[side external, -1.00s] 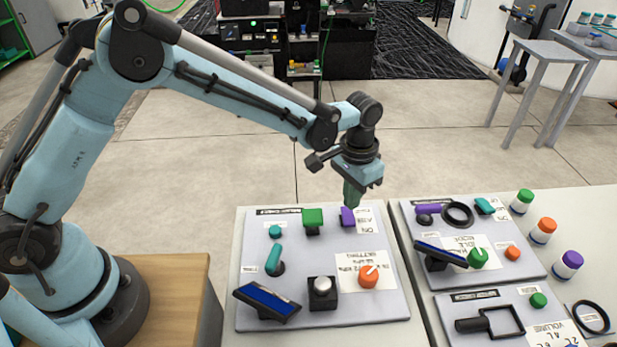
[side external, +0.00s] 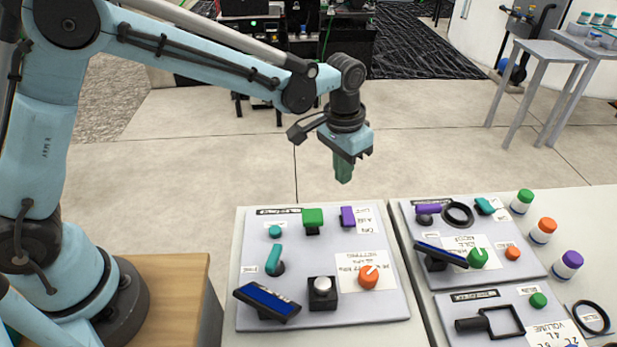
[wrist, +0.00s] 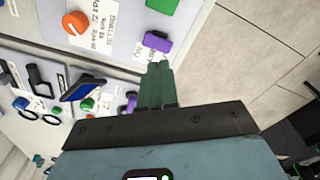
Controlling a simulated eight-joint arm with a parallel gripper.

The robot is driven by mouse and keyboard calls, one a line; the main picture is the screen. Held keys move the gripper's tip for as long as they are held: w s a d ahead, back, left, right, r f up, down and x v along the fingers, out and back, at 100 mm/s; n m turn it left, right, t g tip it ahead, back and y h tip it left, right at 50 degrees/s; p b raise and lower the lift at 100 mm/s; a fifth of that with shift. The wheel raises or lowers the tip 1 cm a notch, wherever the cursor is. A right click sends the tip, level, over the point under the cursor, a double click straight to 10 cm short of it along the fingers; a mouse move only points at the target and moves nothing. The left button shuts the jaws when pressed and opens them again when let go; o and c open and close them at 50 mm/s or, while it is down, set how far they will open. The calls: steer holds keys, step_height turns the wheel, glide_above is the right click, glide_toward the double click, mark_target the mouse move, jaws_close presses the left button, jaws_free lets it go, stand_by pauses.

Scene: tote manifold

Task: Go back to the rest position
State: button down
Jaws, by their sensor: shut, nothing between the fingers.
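My gripper (side external: 343,172) hangs in the air above and behind the back edge of the left control panel (side external: 330,318) in the side external view. Its green fingers point down, are together and hold nothing. In the wrist view the closed fingers (wrist: 158,78) show at the middle, apart from the purple switch (wrist: 157,42). That purple switch also shows at the panel's back right in the side external view (side external: 348,216).
Further panels (side external: 528,264) and capped bottles (side external: 544,232) stand to the right. The air around my gripper is clear.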

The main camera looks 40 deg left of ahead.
steer(key=s+a+r+n+t, duration=0.1)
steer(key=s+a+r+t, duration=0.2)
steer(key=s+a+r, duration=0.4)
steer(key=s+a+r+n+t, duration=0.1)
steer(key=s+a+t, duration=0.2)
steer(key=s+a, duration=0.3)
steer(key=shift+s+a+n, duration=0.3)
steer(key=shift+s+a, duration=0.05)
steer(key=shift+s, duration=1.15)
steer(key=shift+r, duration=0.1)
steer(key=w+d+f+m+g+h, duration=0.1)
steer(key=w+d+m, duration=0.3)
steer(key=w, duration=0.4)
steer(key=w+d+f+m+g+h, duration=0.1)
steer(key=w+d+f+m+g, duration=0.2)
steer(key=w+d+m, duration=0.2)
steer(key=w+d, duration=0.2)
steer(key=w, duration=0.1)
steer(key=shift+w+d+f, duration=0.15)
steer(key=shift+d+f, duration=0.05)
steer(key=shift+f, duration=0.2)
steer(key=shift+f, duration=0.15)
